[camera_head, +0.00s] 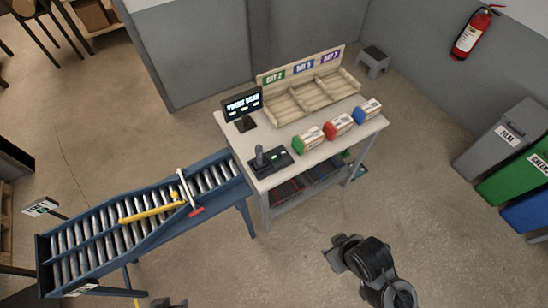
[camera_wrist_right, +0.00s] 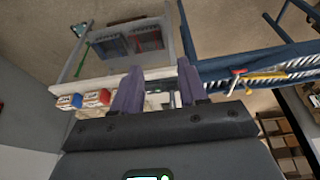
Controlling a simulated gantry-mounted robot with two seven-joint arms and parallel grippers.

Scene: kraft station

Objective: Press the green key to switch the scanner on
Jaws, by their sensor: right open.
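The scanner station is on the white table (camera_head: 285,172) in the head view. A dark handheld scanner (camera_head: 262,158) stands on a black base (camera_head: 278,161) at the table's near left corner. A small black screen (camera_head: 243,105) with lit text stands behind it. The green key is too small to make out. My right gripper (camera_wrist_right: 157,70) is open and empty in the right wrist view, its two purple fingers apart, with the table beyond them. In the head view my right arm is at the lower right, clear of the table. My left gripper is not clearly in view.
Green (camera_head: 308,138), red (camera_head: 338,125) and blue (camera_head: 367,111) boxes line the table's right side, before a wooden sorting rack (camera_head: 290,110). A blue roller conveyor (camera_head: 150,235) adjoins the table's left, with a yellow bar (camera_head: 152,212) across it. Floor in front is free.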

